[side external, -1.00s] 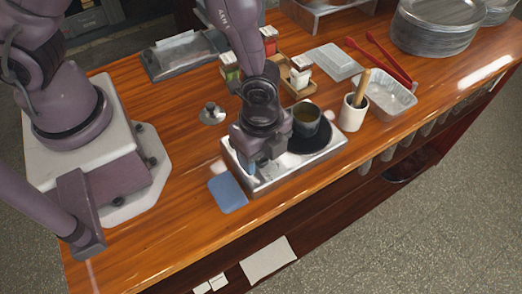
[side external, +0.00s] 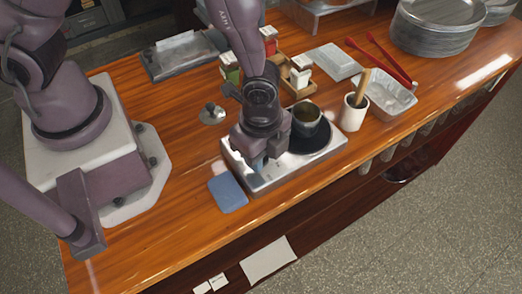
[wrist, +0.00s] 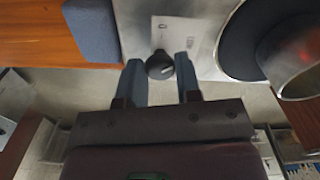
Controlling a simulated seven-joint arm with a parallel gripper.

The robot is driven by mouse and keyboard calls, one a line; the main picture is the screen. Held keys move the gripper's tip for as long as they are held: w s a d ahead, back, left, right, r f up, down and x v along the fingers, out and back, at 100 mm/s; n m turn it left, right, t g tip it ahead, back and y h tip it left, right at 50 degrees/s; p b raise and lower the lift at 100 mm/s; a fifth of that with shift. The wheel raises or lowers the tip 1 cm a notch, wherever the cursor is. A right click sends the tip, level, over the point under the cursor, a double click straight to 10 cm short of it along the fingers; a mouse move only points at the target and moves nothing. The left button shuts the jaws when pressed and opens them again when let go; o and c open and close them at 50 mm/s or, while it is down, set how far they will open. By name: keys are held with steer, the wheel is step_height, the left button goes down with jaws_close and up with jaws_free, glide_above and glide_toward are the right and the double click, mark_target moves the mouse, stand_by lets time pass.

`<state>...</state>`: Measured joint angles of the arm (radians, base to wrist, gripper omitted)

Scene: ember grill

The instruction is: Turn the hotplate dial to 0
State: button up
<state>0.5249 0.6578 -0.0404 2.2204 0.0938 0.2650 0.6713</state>
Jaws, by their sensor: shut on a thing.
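The hotplate is a silver box (side external: 282,181) near the front edge of the counter, with a round black burner (side external: 325,146). A dark pot (side external: 306,117) stands on the burner. In the side view my gripper (side external: 258,159) hides the dial.
A blue sponge-like block (side external: 228,193) lies left of the hotplate. A white cup (side external: 353,113) with a wooden handle in it stands to the right, near a foil tray (side external: 391,98). A small metal lid-like object (side external: 212,114) lies behind left. The counter's front left is clear.

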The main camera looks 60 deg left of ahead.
steer(key=n, duration=1)
steer(key=shift+n, duration=0.4)
stand_by(0.4)
steer(key=o, duration=0.9)
step_height(320, 180, up, 13)
steer(key=shift+r, duration=0.1)
